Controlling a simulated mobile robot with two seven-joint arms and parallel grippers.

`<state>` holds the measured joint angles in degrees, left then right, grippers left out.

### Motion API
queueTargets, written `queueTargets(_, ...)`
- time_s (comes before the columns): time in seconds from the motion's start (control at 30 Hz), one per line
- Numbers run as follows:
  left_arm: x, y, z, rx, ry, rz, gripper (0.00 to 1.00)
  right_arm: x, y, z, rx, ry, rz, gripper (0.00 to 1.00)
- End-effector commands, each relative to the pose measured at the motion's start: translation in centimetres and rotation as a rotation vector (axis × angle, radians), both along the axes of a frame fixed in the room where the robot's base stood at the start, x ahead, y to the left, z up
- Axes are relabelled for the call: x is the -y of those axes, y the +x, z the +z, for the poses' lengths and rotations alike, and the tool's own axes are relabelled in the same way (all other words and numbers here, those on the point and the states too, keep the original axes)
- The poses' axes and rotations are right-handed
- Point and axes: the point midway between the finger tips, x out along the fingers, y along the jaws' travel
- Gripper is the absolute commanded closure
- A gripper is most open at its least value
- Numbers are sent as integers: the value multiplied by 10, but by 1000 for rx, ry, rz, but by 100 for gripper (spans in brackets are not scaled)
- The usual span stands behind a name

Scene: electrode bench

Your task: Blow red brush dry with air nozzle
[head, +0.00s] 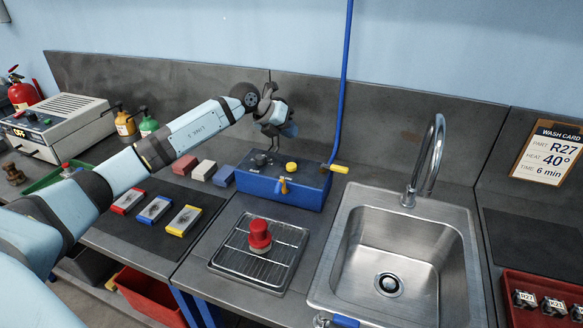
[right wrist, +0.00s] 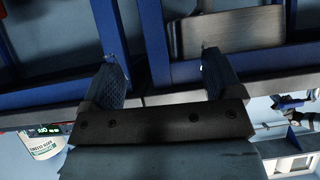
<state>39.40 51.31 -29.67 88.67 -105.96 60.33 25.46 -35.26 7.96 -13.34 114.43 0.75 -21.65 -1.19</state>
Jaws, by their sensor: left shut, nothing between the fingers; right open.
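The red brush (head: 260,236) stands upright on a wire rack over a metal tray (head: 226,262), its lower end resting on the wires. A blue hose (head: 343,80) hangs from above and ends in a yellow piece (head: 338,169), which looks like the air nozzle, at the right end of a blue box (head: 258,187). My left gripper (head: 276,128) is shut and empty, in the air above and behind the blue box, apart from brush and hose. My right gripper (right wrist: 158,58) is open and empty in the right wrist view, among blue frame bars; the head view does not show it.
A steel sink (head: 350,255) with a tall tap (head: 432,150) lies right of the rack. Three coloured blocks (head: 204,170) lie left of the box, and three framed plates lie on a dark mat (head: 150,238). My left arm spans the bench's left side.

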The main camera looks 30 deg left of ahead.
Motion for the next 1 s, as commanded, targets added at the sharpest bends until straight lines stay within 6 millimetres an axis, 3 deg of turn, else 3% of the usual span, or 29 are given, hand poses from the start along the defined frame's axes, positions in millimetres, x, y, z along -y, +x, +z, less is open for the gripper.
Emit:
queueTargets(0.3,0,0,-49,1,-1,1,100,0,-1,-35,-18,8,-4,15)
queueTargets(0.5,0,0,-70,0,-1,0,100,-3,2,-39,-29,19,-11,15)
queueTargets(1.0,0,0,-74,1,-1,0,100,-4,4,-34,-23,27,-12,15)
